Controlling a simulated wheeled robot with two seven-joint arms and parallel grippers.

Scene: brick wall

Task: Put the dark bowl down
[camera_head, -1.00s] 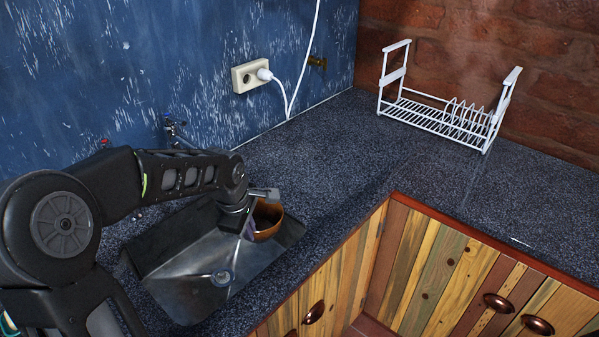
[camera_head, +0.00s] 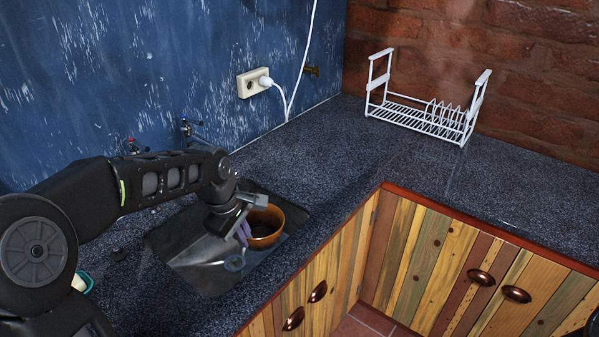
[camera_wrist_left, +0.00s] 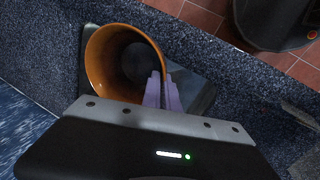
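In the left wrist view the fingers (camera_wrist_left: 163,90) pinch the rim of the bowl (camera_wrist_left: 97,62), one on each side of the wall. The bowl seems to be held above the sink floor; its underside is hidden. My right gripper is not in view.
A white dish rack (camera_head: 425,112) stands on the dark speckled counter (camera_head: 330,150) at the back right. The counter between sink and rack is clear. Taps (camera_head: 188,130) are behind the sink. A wall socket (camera_head: 252,84) with a white cable is on the blue wall.

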